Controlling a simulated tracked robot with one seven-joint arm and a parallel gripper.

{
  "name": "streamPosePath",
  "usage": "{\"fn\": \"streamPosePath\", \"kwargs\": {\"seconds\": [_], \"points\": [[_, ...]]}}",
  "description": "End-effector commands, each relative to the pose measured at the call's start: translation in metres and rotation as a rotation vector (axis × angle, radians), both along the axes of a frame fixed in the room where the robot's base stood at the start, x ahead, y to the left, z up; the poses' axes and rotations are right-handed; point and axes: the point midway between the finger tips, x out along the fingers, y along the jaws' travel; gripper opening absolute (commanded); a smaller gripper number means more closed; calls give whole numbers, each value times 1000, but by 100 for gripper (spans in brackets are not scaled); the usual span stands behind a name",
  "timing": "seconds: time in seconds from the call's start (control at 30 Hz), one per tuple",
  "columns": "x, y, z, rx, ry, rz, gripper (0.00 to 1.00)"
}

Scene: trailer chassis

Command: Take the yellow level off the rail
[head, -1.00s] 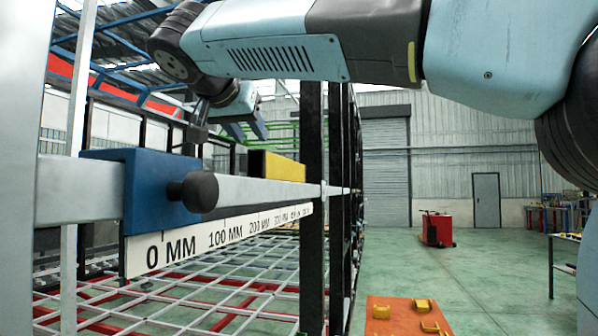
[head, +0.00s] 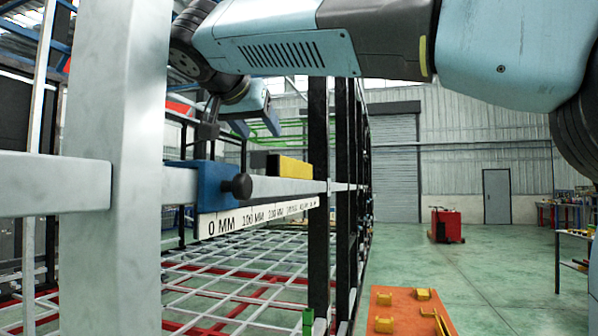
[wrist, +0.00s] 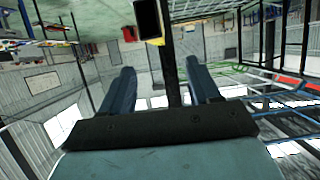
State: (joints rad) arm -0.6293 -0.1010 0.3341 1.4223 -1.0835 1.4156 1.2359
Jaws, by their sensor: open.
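The yellow level (head: 292,167), a block with a dark end, sits on the grey horizontal rail (head: 278,186), beyond the blue clamp block (head: 214,187) with its black knob. My gripper (head: 255,128) hangs above and a little left of the level in the head view, apart from it. In the wrist view my gripper (wrist: 160,82) is open, with two blue fingers spread and nothing held. A dark block with a yellow edge (wrist: 155,42), apparently the level, shows beyond the fingertips there.
A thick grey upright (head: 122,150) stands at the near left. Black posts (head: 318,120) rise just past the level. A white millimetre scale (head: 255,216) hangs under the rail. An orange board with yellow parts (head: 405,318) lies lower right. Green floor (head: 450,265) is open at right.

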Motion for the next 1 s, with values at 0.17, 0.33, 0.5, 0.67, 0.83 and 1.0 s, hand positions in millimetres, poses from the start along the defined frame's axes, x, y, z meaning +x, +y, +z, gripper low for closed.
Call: {"fn": "streamPosePath", "kwargs": {"seconds": [0.17, 0.33, 0.5, 0.67, 0.83, 1.0], "points": [[24, -17, -8, -2, 2, -21, 62], [52, -30, -19, -2, 2, -28, 62], [73, -39, -28, -1, 2, -31, 62], [81, -42, -31, 0, 0, -29, 62], [89, -45, -33, 0, 1, -30, 62], [107, -53, -36, -1, 2, -31, 62]]}}
